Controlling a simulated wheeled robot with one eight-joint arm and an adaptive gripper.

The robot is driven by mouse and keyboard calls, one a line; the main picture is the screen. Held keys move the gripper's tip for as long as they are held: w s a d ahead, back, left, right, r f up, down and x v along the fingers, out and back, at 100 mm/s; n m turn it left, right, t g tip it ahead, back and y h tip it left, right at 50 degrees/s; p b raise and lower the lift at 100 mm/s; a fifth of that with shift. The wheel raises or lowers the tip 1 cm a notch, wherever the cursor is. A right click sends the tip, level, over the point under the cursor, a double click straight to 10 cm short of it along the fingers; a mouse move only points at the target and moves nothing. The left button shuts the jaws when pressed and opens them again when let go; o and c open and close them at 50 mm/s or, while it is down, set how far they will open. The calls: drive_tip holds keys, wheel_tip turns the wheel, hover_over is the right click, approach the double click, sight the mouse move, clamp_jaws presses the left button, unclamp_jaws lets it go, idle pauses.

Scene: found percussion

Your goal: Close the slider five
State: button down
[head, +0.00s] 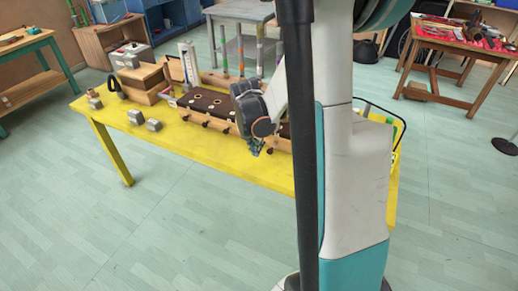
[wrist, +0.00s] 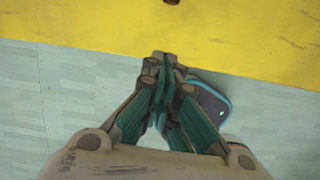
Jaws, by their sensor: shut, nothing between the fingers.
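A long wooden box with a dark top (head: 208,100) stands on the yellow table (head: 150,147). Several dark knobs, such as one knob (head: 205,124), stick out along its front side. I cannot tell which one is slider five or how far it is out. My arm hides the right part of the box. My gripper (head: 257,151) is in front of the box; in the wrist view its fingers (wrist: 163,62) are shut, with nothing between them, near the yellow edge. A dark reddish knob tip (wrist: 172,2) shows at the top of the wrist view, apart from the fingers.
Metal blocks, including one block (head: 154,125), lie on the table's left part. Wooden boxes (head: 140,80) and a white upright gauge-like piece (head: 188,62) stand behind. The tabletop in front of the knobs is clear. Floor (head: 200,230) is free in front.

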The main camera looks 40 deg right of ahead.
sight(269, 150)
drive_tip(key=b+x, duration=0.3)
drive_tip(key=x, duration=0.5)
drive_tip(key=shift+f, duration=0.2)
drive_tip(key=d, duration=0.1)
drive_tip(key=d+b, duration=0.1)
drive_tip(key=w+d, duration=0.1)
drive_tip(key=shift+f+b, duration=0.35)
drive_tip(key=shift+b, duration=0.05)
drive_tip(key=shift+w+d+r, duration=0.1)
drive_tip(key=shift+w+d, duration=0.1)
drive_tip(key=shift+d, duration=0.3)
drive_tip(key=shift+d, duration=0.1)
drive_tip(key=d, duration=0.1)
drive_tip(key=w+d, duration=0.1)
drive_tip(key=d, duration=0.1)
drive_tip(key=shift+w+d, duration=0.15)
drive_tip(key=shift+w, duration=0.1)
